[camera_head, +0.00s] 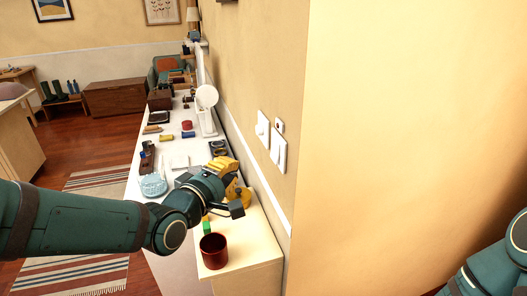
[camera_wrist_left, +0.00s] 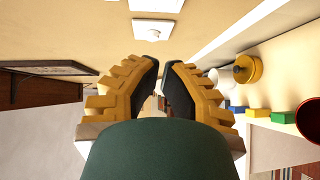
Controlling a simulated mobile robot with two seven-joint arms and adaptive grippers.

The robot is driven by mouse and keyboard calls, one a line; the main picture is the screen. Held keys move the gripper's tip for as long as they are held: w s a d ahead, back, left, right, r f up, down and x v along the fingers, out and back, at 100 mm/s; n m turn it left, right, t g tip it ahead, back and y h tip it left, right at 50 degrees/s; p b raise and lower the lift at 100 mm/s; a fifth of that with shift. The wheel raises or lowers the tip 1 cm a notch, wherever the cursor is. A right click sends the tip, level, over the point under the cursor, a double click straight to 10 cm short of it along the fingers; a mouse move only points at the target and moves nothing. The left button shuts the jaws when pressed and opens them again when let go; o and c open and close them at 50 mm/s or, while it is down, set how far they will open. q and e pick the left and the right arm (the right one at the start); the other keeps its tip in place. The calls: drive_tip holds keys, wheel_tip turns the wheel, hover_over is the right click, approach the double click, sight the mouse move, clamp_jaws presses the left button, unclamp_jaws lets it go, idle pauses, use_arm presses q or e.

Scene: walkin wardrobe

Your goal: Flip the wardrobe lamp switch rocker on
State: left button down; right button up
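Two white wall plates, one (camera_head: 263,127) farther and one (camera_head: 279,149) nearer, sit on the beige wall above the dresser; a small fitting (camera_head: 280,125) is beside them. I cannot tell which is the lamp switch or how its rocker is set. My left gripper (camera_wrist_left: 162,62), with yellow fingers and black pads, has a narrow gap and is empty. In the head view it is above the dresser, apart from the plates. My right gripper is out of view.
The white dresser top (camera_head: 255,235) holds a dark red mug (camera_head: 214,250), coloured blocks (camera_head: 206,226), a pale blue bowl (camera_head: 153,185) and several small items beyond. A wall corner stands right of the plates. The wall around them is clear.

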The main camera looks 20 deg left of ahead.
sight(275, 151)
use_arm(q)
drive_tip(key=d+p+x, duration=0.2)
drive_tip(key=p+x, duration=0.5)
drive_tip(key=x, duration=0.4)
drive_tip(key=shift+s+d+p, duration=0.3)
drive_tip(key=shift+s+p, duration=0.05)
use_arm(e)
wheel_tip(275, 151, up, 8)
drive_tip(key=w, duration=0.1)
use_arm(q)
drive_tip(key=shift+f, duration=0.1)
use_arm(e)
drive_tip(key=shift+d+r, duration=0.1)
